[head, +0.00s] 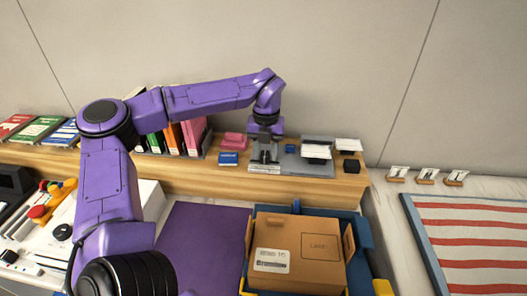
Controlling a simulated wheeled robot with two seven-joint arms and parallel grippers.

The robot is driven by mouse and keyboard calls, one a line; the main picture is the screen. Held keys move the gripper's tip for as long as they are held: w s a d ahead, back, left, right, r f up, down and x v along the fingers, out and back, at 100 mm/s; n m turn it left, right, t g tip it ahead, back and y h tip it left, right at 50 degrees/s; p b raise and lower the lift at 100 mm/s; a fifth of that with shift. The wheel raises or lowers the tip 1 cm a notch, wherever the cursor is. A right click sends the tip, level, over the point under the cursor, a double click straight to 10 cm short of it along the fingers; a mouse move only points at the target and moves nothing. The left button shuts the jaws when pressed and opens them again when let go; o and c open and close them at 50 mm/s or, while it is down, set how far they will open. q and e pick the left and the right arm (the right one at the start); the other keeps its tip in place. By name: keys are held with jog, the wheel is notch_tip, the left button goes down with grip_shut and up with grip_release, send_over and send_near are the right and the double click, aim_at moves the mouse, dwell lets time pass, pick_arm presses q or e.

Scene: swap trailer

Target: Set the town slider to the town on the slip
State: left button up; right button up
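My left gripper (265,158) points down over a small pale strip-like device (264,169) on the wooden shelf, perhaps the town slider. The fingers hide most of it, so its setting and any town names cannot be read. I cannot tell whether the fingers are shut on a knob or apart. A white slip (272,261) lies on the brown cardboard box (318,266) at front centre. It bears a small upper line and a darker town name below, too small to read surely. My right gripper is not in view.
A grey tray (291,168) with stacked white slips (316,150) and a black block (351,166) stand right of the gripper. Books (192,136), a pink object (233,139) and a blue box (228,158) stand left. The purple mat (205,235) is clear.

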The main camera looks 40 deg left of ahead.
aim_at(265, 153)
pick_arm(q)
jog(key=shift+o, duration=0.4)
jog(key=shift+s+a, duration=0.1)
jog(key=shift+r, duration=0.1)
notch_tip(265, 153, up, 10)
jog(key=b, duration=0.1)
jog(key=shift+r, duration=0.15)
